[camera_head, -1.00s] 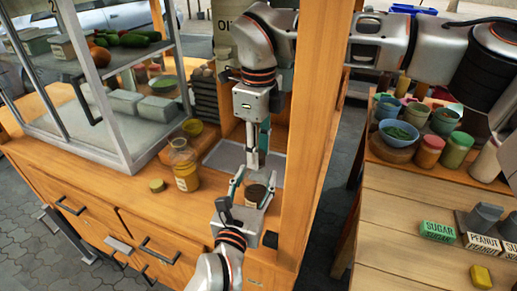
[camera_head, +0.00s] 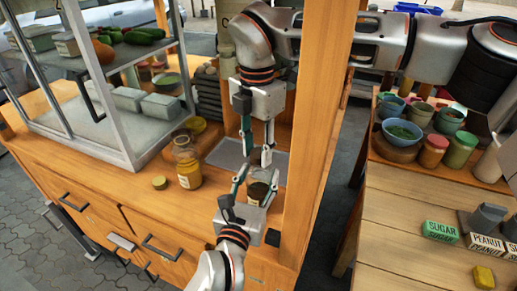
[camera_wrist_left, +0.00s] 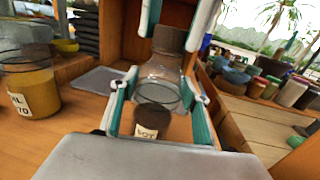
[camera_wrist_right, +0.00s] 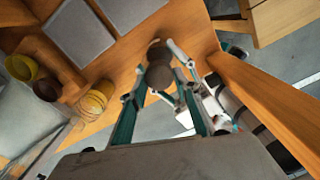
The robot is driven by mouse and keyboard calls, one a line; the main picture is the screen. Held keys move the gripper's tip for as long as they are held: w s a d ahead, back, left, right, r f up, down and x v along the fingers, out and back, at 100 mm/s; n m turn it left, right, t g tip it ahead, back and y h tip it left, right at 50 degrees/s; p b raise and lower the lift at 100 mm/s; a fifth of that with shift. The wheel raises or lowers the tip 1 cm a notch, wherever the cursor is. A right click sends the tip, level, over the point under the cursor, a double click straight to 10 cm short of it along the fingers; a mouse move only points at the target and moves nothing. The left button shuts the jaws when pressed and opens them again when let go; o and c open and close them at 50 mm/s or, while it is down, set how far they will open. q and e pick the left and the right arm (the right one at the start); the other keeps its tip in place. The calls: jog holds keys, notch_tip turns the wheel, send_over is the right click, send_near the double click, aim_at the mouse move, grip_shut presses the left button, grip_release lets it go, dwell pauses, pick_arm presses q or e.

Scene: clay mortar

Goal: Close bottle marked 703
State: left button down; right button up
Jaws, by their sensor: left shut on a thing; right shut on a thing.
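A clear glass bottle (camera_wrist_left: 160,72) with dark contents and a small pale label stands between the fingers of my left gripper (camera_wrist_left: 158,98), which is shut on it. The label is too small to read surely. The bottle also shows in the head view (camera_head: 259,192). A brown cap (camera_wrist_left: 169,39) appears to sit on the bottle's neck; any gap there is hard to tell. My right gripper (camera_head: 257,160) comes from above and is shut on the cap, which also shows in the right wrist view (camera_wrist_right: 160,53).
A bottle with yellow contents (camera_head: 187,165) stands left of my grippers, with a loose yellowish lid (camera_head: 160,183) in front of it. A grey tray (camera_head: 226,152) lies behind. A wooden post (camera_head: 322,140) rises close on the right. A glass display case (camera_head: 120,100) stands at left.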

jog(key=m, duration=0.5)
jog(key=shift+w+a+m, duration=0.1)
jog(key=shift+w+m, duration=0.05)
jog(key=shift+m, duration=0.25)
jog(key=m, duration=0.4)
jog(key=shift+w+m, duration=0.1)
jog(key=shift+m, duration=0.3)
jog(key=o, duration=0.7)
jog(key=shift+r, duration=2.25)
jog(key=shift+c, duration=0.3)
